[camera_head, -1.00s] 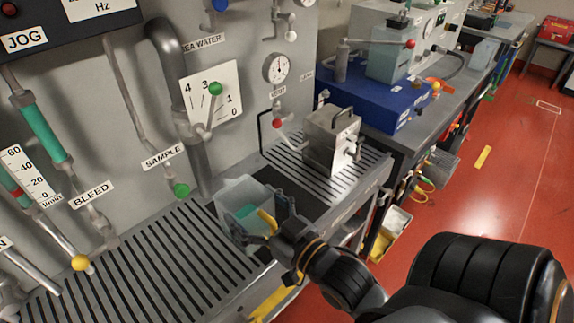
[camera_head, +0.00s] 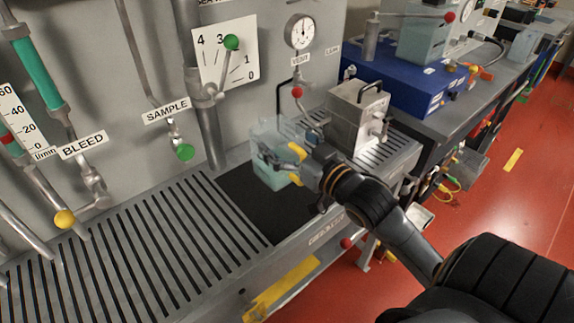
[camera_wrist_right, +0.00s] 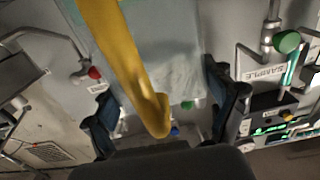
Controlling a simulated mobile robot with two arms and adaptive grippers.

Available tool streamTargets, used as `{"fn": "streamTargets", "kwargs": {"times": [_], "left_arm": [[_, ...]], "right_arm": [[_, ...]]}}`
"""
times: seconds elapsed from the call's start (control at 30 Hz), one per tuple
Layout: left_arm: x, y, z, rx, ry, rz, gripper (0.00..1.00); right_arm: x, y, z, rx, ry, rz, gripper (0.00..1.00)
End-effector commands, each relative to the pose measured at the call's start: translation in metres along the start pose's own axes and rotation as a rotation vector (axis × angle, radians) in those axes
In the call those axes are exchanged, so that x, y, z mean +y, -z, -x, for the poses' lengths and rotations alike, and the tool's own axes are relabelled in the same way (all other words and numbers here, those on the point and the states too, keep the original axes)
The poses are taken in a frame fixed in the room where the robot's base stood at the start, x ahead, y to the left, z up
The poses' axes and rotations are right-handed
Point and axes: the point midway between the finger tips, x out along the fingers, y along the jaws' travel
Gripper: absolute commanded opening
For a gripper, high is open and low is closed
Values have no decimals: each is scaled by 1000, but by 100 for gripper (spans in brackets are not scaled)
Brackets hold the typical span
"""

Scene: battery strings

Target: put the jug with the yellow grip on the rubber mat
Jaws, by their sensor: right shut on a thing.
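The clear jug with the yellow grip (camera_head: 270,150) is in my right gripper (camera_head: 300,167), upright as far as I can see, with pale green liquid inside. In the right wrist view the yellow grip (camera_wrist_right: 128,65) runs down between the two dark fingers of the right gripper (camera_wrist_right: 165,110). The black rubber mat (camera_head: 245,205) lies on the slotted bench top. The jug appears over the mat's rear part; my gripper and arm hide some of the mat's right side. I cannot tell whether the jug's base touches it. My left gripper is not in view.
A metal box with a handle (camera_head: 357,115) stands close right of the jug. Behind are the panel's valve with a red knob (camera_head: 297,92) and a green-knobbed lever (camera_head: 231,42). The slotted grating (camera_head: 140,240) left of the mat is clear. Another jug (camera_head: 420,45) stands on a blue case.

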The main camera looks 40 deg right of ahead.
Motion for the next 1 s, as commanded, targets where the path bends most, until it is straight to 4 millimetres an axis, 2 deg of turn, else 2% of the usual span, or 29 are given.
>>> {"fn": "streamTargets", "kwargs": {"times": [0.1, 0.2, 0.37, 0.6, 1.0], "left_arm": [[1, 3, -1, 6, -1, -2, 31], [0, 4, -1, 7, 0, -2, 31], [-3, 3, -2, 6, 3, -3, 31], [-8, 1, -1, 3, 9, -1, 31], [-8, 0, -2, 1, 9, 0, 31]], "right_arm": [[13, -20, -12, -1, -2, 2, 21], [19, -30, -18, 1, 0, 2, 21], [24, -39, -22, 1, 0, 1, 21], [26, -69, -24, 0, 0, -1, 21], [26, -75, -24, 2, 1, 1, 21]]}}
